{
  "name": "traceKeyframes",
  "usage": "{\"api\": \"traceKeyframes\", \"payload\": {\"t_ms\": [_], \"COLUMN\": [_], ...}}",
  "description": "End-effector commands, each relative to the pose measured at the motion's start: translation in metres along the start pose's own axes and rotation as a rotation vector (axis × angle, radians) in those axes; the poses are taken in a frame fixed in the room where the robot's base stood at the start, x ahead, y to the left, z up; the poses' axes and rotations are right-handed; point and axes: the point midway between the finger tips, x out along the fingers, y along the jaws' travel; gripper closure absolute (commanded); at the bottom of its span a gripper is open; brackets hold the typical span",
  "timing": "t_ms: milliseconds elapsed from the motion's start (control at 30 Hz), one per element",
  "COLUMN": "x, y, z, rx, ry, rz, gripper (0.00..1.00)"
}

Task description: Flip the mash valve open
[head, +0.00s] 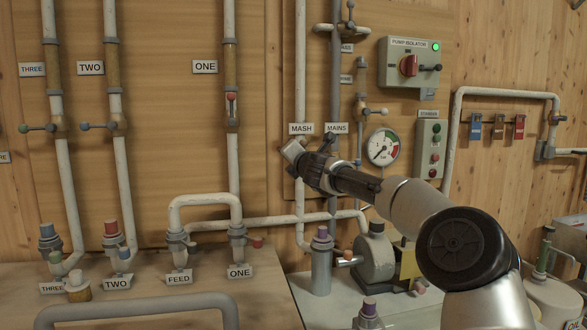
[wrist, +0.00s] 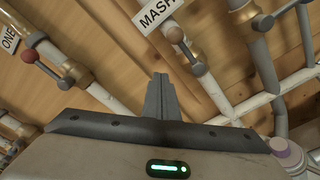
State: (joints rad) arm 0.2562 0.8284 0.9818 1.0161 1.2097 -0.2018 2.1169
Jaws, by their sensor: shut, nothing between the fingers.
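In the head view my gripper (head: 296,158) is in front of this pipe just below the label and hides the mash valve. In the wrist view the mash valve's lever (wrist: 200,68) has a brown knob (wrist: 174,35) and lies roughly along its pipe, below the MASH label (wrist: 158,12). My gripper (wrist: 160,80) is shut and empty. Its fingertips appear left of and below the lever, with no contact visible; the depth gap is unclear.
Beside it runs the MAINS pipe (head: 333,90). Line ONE has a red-knobbed lever (head: 231,97) to the left. A pressure gauge (head: 382,147) and the pump isolator box (head: 409,62) are to the right. Pipes and a pump (head: 375,255) stand below.

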Motion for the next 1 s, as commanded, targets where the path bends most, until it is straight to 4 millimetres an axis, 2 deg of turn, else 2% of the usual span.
{"api": "traceKeyframes", "payload": {"t_ms": [33,100,400,500,700,1000], "x": [-0.015,-0.029,-0.078,-0.088,-0.097,-0.097], "y": [-0.005,-0.003,-0.002,-0.002,-0.001,0.000], "z": [-0.001,0.001,0.002,0.002,0.000,0.000], "rx": [-0.006,-0.007,-0.005,-0.003,-0.002,-0.006], "ry": [-0.005,-0.003,-0.002,-0.002,-0.001,0.000], "rz": [0.001,-0.001,0.000,-0.001,0.001,0.002], "gripper": [1.00,1.00,1.00,1.00,1.00,1.00]}}
